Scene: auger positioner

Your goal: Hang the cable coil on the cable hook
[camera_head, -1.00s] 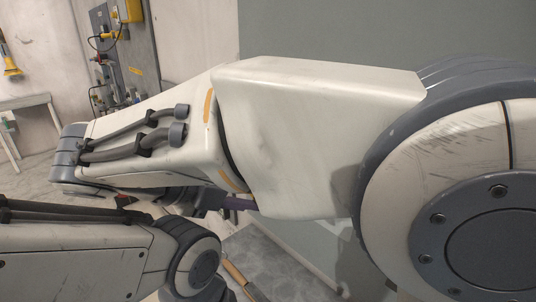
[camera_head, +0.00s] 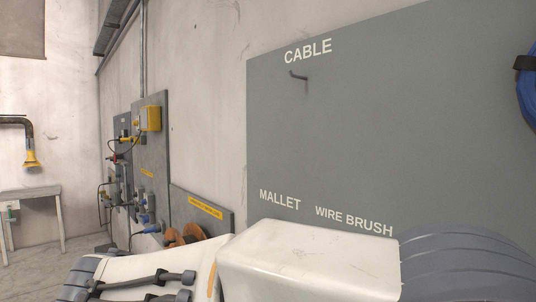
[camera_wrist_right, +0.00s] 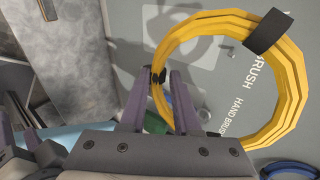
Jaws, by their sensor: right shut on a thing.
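The cable hook (camera_head: 298,76) is a small dark peg on the grey board, just below the word CABLE in the head view. Nothing hangs on it. The cable coil (camera_wrist_right: 290,75) is a yellow ring with black ties, seen in the right wrist view. My right gripper (camera_wrist_right: 156,78) is shut on the coil's left side, and the ring extends right of the purple fingers. The coil and right gripper do not show in the head view. My left gripper is not in view.
The grey board (camera_head: 400,120) carries MALLET and WIRE BRUSH labels below the hook. A blue coil (camera_head: 527,90) hangs at the right edge. A panel with a yellow box (camera_head: 150,118) and a table (camera_head: 30,192) stand left. Board space around the hook is clear.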

